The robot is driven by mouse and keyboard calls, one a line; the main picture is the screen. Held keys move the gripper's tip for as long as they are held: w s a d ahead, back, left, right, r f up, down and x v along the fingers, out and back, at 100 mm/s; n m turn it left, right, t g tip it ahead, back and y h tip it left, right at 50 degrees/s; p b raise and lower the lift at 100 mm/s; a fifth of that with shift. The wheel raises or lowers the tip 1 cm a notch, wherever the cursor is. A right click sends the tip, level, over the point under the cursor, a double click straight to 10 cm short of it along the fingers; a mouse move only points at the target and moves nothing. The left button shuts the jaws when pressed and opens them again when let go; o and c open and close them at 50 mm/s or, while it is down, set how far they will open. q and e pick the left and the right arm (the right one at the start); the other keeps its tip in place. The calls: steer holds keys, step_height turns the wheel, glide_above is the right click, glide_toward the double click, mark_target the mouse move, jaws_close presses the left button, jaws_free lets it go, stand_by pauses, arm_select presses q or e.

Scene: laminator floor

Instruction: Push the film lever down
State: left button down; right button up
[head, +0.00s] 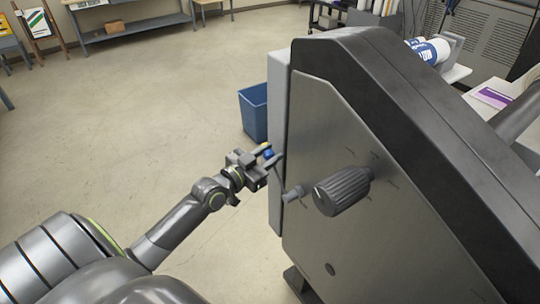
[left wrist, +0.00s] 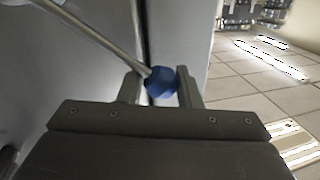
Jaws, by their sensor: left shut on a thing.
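The film lever is a thin metal rod (left wrist: 88,32) with a blue knob (left wrist: 161,82) at its end, on the side of the laminator (head: 325,130). In the head view the blue knob (head: 268,154) is small and partly covered by the fingers. The rod runs from a pivot low on the side panel up to the knob. My left gripper (head: 267,157) is shut on the blue knob, with one finger on each side of it in the left wrist view (left wrist: 161,88). My right gripper is not in view.
A large ribbed grey knob (head: 343,191) sticks out of the side panel, right of the lever pivot. A blue bin (head: 254,112) stands on the floor behind the machine's edge. The floor to the left is open, with a bench (head: 132,29) at the back.

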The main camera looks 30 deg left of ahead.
arm_select(q)
steer(key=shift+a+f+n, duration=0.3)
steer(key=shift+a+f, duration=0.05)
steer(key=shift+f, duration=0.4)
step_height(320, 180, down, 10)
steer(key=w+a+n+g+h+b, duration=0.1)
steer(key=a+n+g+b, duration=0.1)
steer(key=n+b, duration=0.5)
steer(key=shift+a+n+b, duration=0.4)
steer(key=shift+n, duration=0.5)
steer(key=c, duration=1.1)
jaws_free()
steer(key=shift+d+r, duration=0.1)
steer(key=shift+d, duration=0.05)
steer(key=shift+r, duration=0.1)
